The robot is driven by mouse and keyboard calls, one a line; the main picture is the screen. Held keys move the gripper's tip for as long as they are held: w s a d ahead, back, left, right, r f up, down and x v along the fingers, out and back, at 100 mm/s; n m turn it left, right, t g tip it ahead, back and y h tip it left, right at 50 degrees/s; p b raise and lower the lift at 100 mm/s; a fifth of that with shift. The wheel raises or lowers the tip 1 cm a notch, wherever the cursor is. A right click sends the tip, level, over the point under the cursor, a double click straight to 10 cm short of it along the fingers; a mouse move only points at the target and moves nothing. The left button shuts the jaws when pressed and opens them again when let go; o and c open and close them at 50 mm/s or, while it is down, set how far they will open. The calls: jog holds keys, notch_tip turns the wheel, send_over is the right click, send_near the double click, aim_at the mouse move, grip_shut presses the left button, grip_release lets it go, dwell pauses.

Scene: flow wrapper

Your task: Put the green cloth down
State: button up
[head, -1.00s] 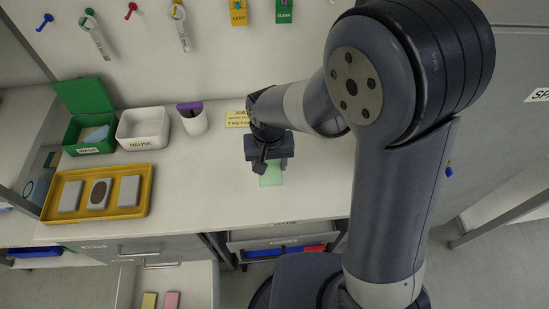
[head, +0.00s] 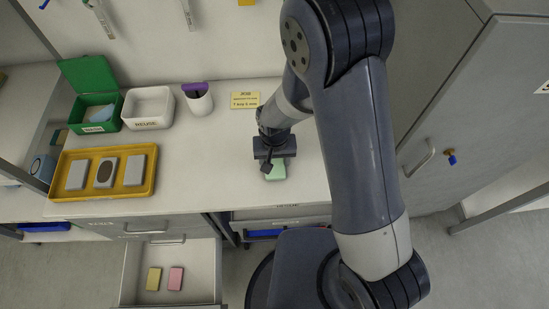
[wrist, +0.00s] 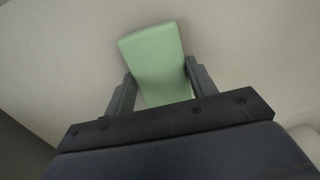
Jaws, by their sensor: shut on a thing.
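The green cloth (head: 276,173) is a pale green block-like pad over the white counter (head: 225,180). In the wrist view the cloth (wrist: 155,62) sits between the two dark fingers of my gripper (wrist: 160,88), its far end sticking out past them. My gripper (head: 272,160) is shut on the cloth. It is low over the right part of the counter, near the front edge. I cannot tell whether the cloth touches the counter. Its near part is hidden by the gripper.
A yellow tray (head: 104,193) with several pads, a green box (head: 104,127), a white bin (head: 148,124) and a white cup (head: 199,104) stand on the left. A yellow card (head: 245,100) lies behind. An open drawer (head: 200,280) below holds yellow and pink pads.

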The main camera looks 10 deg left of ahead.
aim_at(275, 163)
jog(key=shift+f, duration=0.15)
jog(key=o, duration=0.9)
jog(key=shift+o, duration=0.2)
notch_tip(275, 163, up, 12)
jog(key=b, duration=0.1)
jog(key=shift+b, duration=0.4)
